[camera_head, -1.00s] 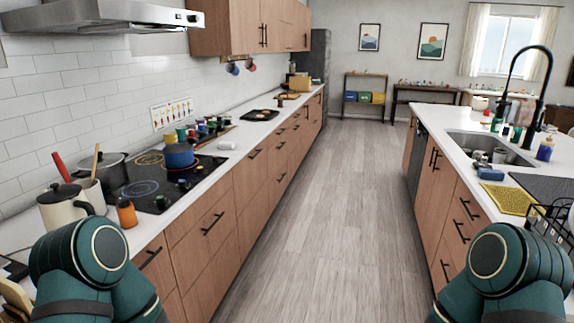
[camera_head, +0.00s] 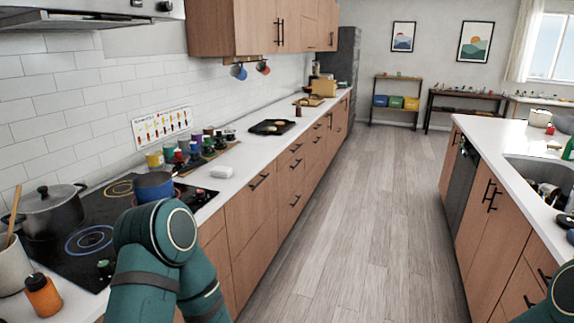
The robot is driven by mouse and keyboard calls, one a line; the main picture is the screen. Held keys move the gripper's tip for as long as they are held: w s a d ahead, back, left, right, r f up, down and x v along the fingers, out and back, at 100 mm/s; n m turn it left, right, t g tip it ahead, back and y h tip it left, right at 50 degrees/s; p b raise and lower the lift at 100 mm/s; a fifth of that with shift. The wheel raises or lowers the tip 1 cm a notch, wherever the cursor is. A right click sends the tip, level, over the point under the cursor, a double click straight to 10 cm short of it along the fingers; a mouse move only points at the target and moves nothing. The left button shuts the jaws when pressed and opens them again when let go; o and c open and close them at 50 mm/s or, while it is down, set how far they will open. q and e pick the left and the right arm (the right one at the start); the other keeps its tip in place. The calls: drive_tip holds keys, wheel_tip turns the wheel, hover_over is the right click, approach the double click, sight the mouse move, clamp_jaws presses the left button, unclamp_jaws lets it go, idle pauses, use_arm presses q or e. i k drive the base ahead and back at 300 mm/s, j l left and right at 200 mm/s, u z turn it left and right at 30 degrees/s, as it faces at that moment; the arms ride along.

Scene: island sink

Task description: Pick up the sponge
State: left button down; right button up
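No sponge can be made out for certain. A teal link of my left arm stands low in front of the left counter, and a small part of my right arm shows at the bottom right corner. Neither gripper is in view.
The left counter holds a black cooktop (camera_head: 75,225), a grey pot (camera_head: 48,212), a blue pot (camera_head: 153,187), an orange bottle (camera_head: 42,297), spice jars and a small white object (camera_head: 222,171). The wooden floor (camera_head: 350,220) between counter and island is clear.

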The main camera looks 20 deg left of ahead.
sight(216, 171)
drive_tip(key=i+u, duration=0.2)
drive_tip(key=i, duration=0.2)
drive_tip(key=i+l+u, duration=0.25)
drive_tip(key=i, duration=0.15)
drive_tip(key=i+l+u, duration=0.2)
drive_tip(key=i, duration=0.25)
drive_tip(key=i+l+u, duration=0.15)
drive_tip(key=u, duration=0.25)
drive_tip(key=i+l+u, duration=0.2)
drive_tip(key=u, duration=0.2)
drive_tip(key=i+l+u, duration=0.25)
drive_tip(key=u, duration=0.15)
drive_tip(key=i+l+u, duration=0.15)
drive_tip(key=l+u, duration=0.65)
drive_tip(key=i+j, duration=0.05)
drive_tip(key=j, duration=0.05)
